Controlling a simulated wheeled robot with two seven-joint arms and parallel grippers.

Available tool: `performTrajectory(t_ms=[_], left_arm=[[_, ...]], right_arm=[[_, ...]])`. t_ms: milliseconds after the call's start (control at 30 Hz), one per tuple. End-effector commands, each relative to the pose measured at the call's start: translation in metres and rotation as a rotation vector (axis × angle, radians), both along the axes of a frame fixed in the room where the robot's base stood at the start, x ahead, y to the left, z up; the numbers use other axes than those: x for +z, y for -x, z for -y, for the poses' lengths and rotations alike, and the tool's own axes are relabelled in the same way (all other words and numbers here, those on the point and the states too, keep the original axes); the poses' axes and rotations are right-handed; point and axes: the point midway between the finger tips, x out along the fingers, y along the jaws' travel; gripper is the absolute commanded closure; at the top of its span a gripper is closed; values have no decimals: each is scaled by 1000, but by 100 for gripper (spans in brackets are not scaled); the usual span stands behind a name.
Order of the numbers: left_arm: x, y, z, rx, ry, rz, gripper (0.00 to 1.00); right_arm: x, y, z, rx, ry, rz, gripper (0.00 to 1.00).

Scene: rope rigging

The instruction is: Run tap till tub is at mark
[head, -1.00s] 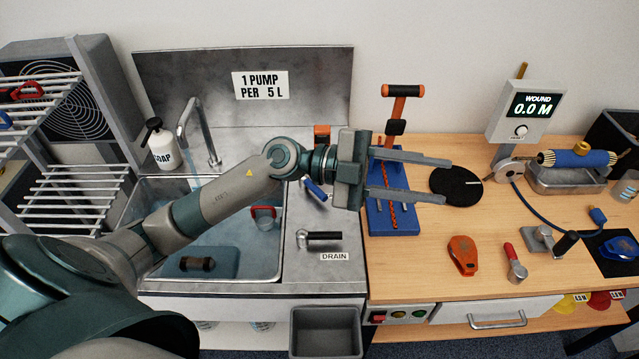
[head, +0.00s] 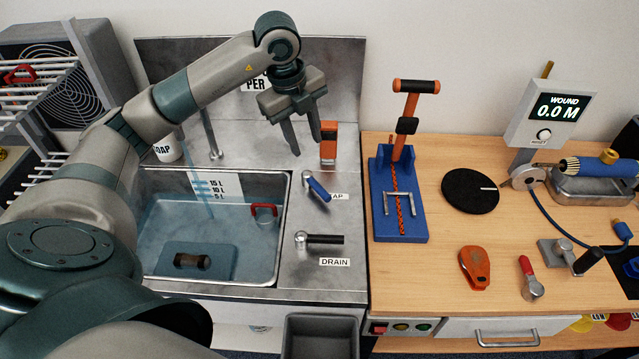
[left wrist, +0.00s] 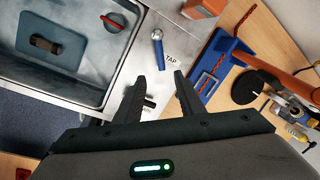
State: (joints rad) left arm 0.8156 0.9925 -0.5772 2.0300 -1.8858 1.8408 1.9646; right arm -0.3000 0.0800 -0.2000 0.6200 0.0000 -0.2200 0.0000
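The steel tub (head: 283,215) holds bluish water (head: 165,225). A pale stream falls from the curved spout (head: 208,135) at its back. A white scale (head: 245,186) on the back wall reads 15 L, 10 L and 5 L; the water surface looks close to the 5 L line, but I cannot tell exactly. The blue tap handle (head: 318,188) lies slanted beside its TAP label, and shows in the left wrist view (left wrist: 158,52). My left gripper (head: 306,146) is open and empty, above and behind the handle, not touching it. My right gripper is not in view.
The black drain lever (head: 325,239) sits in front of the tap. A red-handled item (head: 264,209) and a dark cylinder (head: 192,260) are in the tub. An orange block (head: 328,143) stands behind the tap; a blue stand (head: 400,230) is to the right. A soap bottle (head: 168,150) is partly hidden.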

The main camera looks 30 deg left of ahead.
Motion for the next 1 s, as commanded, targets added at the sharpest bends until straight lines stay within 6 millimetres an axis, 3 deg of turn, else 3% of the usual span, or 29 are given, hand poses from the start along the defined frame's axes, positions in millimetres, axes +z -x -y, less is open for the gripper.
performTrajectory(t_ms=[467, 667, 1000], left_arm=[[-12, -2, 2, -3, 5, -3, 64], [-36, -6, 4, -4, 5, -4, 64], [-95, -17, 9, -3, 5, -4, 64]], right_arm=[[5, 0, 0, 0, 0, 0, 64], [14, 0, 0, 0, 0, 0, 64], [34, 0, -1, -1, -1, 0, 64]])
